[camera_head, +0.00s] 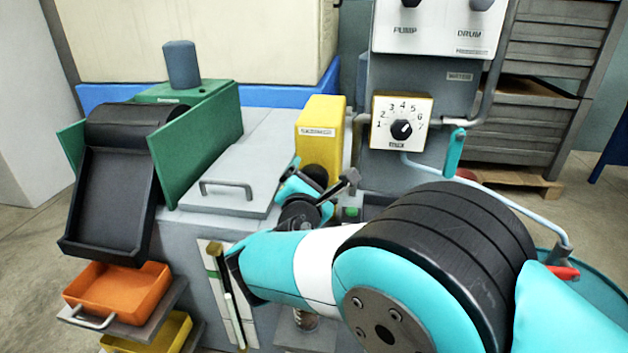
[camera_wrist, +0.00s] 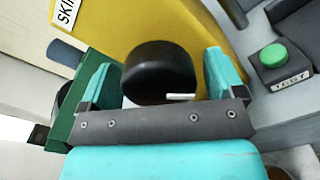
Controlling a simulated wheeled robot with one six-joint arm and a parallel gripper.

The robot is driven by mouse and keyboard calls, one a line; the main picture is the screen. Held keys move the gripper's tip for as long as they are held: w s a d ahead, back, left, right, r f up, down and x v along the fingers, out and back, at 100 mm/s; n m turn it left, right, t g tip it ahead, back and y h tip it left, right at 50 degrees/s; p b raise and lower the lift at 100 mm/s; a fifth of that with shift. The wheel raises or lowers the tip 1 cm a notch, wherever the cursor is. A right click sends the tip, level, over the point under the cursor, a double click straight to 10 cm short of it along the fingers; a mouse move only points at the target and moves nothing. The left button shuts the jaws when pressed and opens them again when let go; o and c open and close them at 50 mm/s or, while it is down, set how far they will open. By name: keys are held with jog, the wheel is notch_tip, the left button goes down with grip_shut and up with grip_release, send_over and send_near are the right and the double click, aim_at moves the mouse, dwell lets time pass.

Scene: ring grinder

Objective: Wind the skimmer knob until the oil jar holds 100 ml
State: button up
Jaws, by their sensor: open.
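The skimmer knob (camera_wrist: 158,72) is a round black knob with a white pointer mark, on the yellow skimmer housing (camera_wrist: 190,25). In the head view the knob (camera_head: 315,174) shows at the foot of the yellow housing (camera_head: 321,125), partly behind my gripper. My gripper (camera_wrist: 161,75) is open, with one teal finger on each side of the knob. A gap shows on the left and a smaller one on the right. In the head view my gripper (camera_head: 302,184) is at the housing's front.
A green button (camera_wrist: 273,55) sits right of the housing. A dial numbered 1 to 7 (camera_head: 402,122) is behind my arm. A grey lid with a handle (camera_head: 226,187) lies left, beside green side plates (camera_head: 196,138). Orange (camera_head: 118,288) and yellow trays are at lower left.

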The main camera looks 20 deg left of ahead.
jog(key=shift+c, duration=0.5)
jog(key=c, duration=0.8)
jog(key=shift+m, duration=0.3)
